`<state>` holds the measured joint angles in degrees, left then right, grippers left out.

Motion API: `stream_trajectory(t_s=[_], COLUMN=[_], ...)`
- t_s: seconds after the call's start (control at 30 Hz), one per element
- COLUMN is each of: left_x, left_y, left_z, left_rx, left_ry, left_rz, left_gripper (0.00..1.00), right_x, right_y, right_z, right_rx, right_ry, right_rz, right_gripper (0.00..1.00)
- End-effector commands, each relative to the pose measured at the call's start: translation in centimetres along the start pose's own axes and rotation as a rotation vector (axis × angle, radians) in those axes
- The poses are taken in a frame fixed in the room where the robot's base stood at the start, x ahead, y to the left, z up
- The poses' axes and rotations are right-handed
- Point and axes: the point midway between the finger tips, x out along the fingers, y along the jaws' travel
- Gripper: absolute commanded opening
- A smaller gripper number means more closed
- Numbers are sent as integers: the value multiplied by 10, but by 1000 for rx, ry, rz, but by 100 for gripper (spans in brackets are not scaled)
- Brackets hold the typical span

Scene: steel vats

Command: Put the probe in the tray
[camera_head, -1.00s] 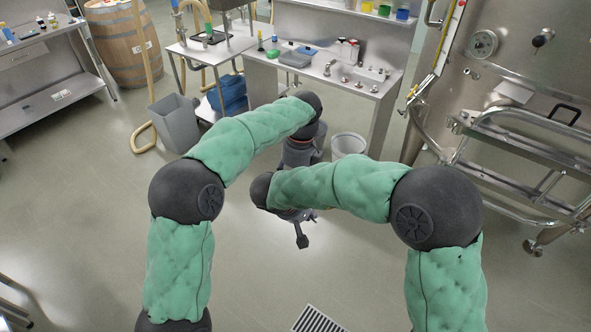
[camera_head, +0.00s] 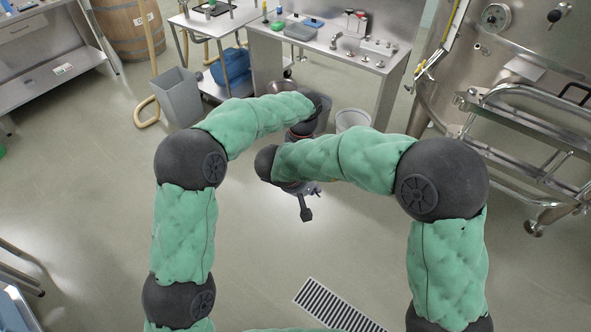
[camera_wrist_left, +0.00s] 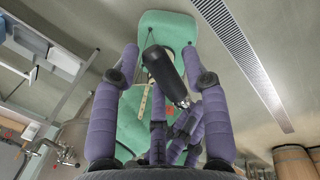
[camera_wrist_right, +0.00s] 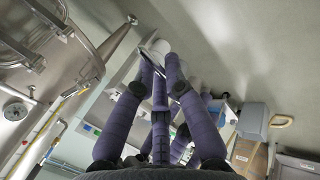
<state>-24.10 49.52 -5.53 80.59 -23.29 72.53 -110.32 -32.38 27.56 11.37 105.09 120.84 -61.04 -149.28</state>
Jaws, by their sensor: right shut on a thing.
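A black cylindrical thing, which looks like the probe (camera_head: 305,207), sticks out below my right gripper (camera_head: 308,188) in the head view. It also shows in the left wrist view (camera_wrist_left: 168,75), tilted, between the fingers of my left gripper (camera_wrist_left: 160,57). My right gripper is shut on it, though the grasp itself is mostly hidden. My left gripper's fingers are spread wide; I cannot tell that they touch it. Both grippers are close together above the floor. A grey tray (camera_head: 300,32) lies on the steel bench at the back.
The steel bench (camera_head: 372,66) has a sink and taps. A white bucket (camera_head: 353,120) and a grey bin (camera_head: 178,98) stand on the floor. A steel vat (camera_head: 515,45) with a railed frame is at right. Floor around the drain grate (camera_head: 335,306) is clear.

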Motion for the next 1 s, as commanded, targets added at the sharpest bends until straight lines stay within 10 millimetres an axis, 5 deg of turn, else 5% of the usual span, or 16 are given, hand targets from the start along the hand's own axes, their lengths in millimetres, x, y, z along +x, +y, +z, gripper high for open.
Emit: stream_trajectory(t_s=[0.37, 0.4, 0.5, 1.0], left_x=[0, 0, 0, -14], left_y=[-3, -4, -4, -3], left_z=[-5, -5, -5, -2], left_rx=[0, 1, 1, -1], left_ry=[6, 6, 6, 2], left_rz=[-6, -6, -6, -7], left_gripper=[2, 39, 60, 60], right_x=[-3, -3, -3, -2], right_y=[-1, -1, -1, -1], right_z=[-5, -5, -5, -3], right_rx=[0, 0, 0, 0], right_ry=[16, 16, 18, 10], right_rz=[-3, -3, -3, -2], right_gripper=[0, 0, 0, 0])
